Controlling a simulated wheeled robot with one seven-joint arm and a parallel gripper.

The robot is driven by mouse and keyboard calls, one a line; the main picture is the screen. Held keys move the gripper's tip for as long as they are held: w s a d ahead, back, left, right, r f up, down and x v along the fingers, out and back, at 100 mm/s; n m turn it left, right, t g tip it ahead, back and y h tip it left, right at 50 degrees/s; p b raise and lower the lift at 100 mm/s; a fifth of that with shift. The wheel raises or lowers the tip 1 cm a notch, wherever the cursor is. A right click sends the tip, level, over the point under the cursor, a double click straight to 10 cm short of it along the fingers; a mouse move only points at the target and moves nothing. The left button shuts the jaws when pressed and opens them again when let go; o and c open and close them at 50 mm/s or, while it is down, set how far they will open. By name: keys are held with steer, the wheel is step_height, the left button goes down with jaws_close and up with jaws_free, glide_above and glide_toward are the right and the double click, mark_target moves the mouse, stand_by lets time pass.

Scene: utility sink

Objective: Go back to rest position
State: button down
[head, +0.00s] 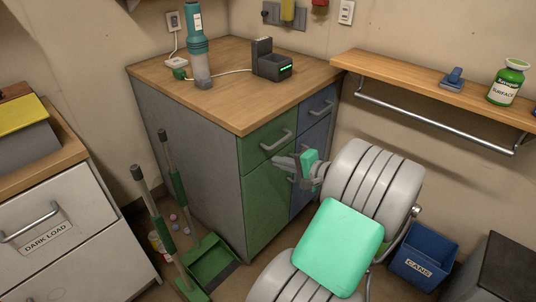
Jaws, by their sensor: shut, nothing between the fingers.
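My gripper (284,165) is at the end of my grey and mint-green arm, in the middle of the head view. It is shut and empty. It shows in front of the green drawer and door of the corner cabinet (190,140), below the wooden top. The picture does not show clearly how far it is from the cabinet front. My own arm hides the lower right part of the cabinet and some floor.
A wooden shelf with a metal rail (437,121) juts out at right. A blue cans bin (422,258), a broom (158,220) and a green dustpan (209,262) are on the floor.

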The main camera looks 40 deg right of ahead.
steer(key=a+v, duration=0.1)
steer(key=v, duration=0.4)
steer(key=w+a+r+n+g+y+p, duration=0.1)
steer(key=w+a+r+n+g+p, duration=0.1)
steer(key=a+n+p, duration=0.3)
steer(key=w+a+r+n+g+p, duration=0.1)
steer(key=w+a+r+g+p, duration=0.15)
steer(key=a, duration=0.45)
steer(key=w+a+r+n+g+y+p, duration=0.1)
steer(key=w+a+r+n+g+p, duration=0.15)
steer(key=a, duration=0.35)
steer(key=s+a+r+n+g+h+p, duration=0.3)
steer(key=s+a+r+n+p, duration=0.5)
steer(key=a, duration=0.6)
step_height(320, 180, up, 3)
steer(key=shift+s+r+g+h+p, duration=0.2)
steer(key=shift+s+g+h+p, duration=0.3)
steer(key=shift+s+p, duration=0.7)
